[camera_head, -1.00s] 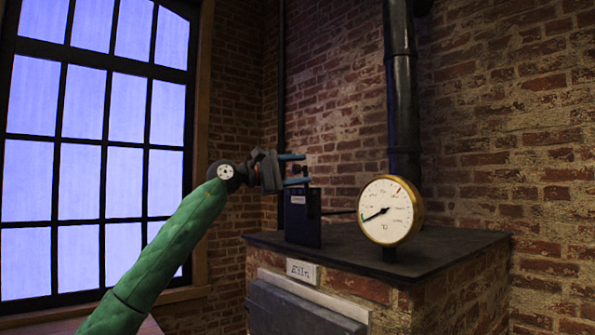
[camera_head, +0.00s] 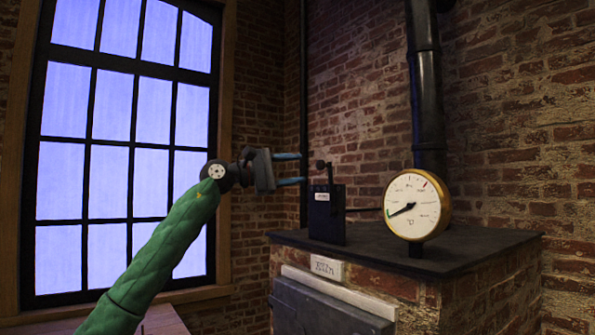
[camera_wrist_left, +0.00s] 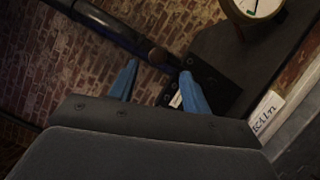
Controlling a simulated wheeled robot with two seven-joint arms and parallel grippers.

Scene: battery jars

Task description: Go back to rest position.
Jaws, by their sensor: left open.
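My left gripper (camera_head: 292,169) is open and empty, with its two blue fingers pointing right in the head view. It hangs in the air to the left of a black box with a lever (camera_head: 326,213), apart from it. The lever stands upright with a dark round knob (camera_head: 320,164) on top. In the left wrist view the open blue fingers (camera_wrist_left: 160,85) show in front of the black box (camera_wrist_left: 212,88), with a clear gap between them. My right gripper is not in view.
The box stands on a brick kiln with a dark top (camera_head: 380,251) and a "Kiln" label (camera_head: 327,267). A round brass gauge (camera_head: 414,206) is to its right. A black pipe (camera_head: 427,90) rises behind. A large window (camera_head: 125,150) is at the left. Air around the gripper is free.

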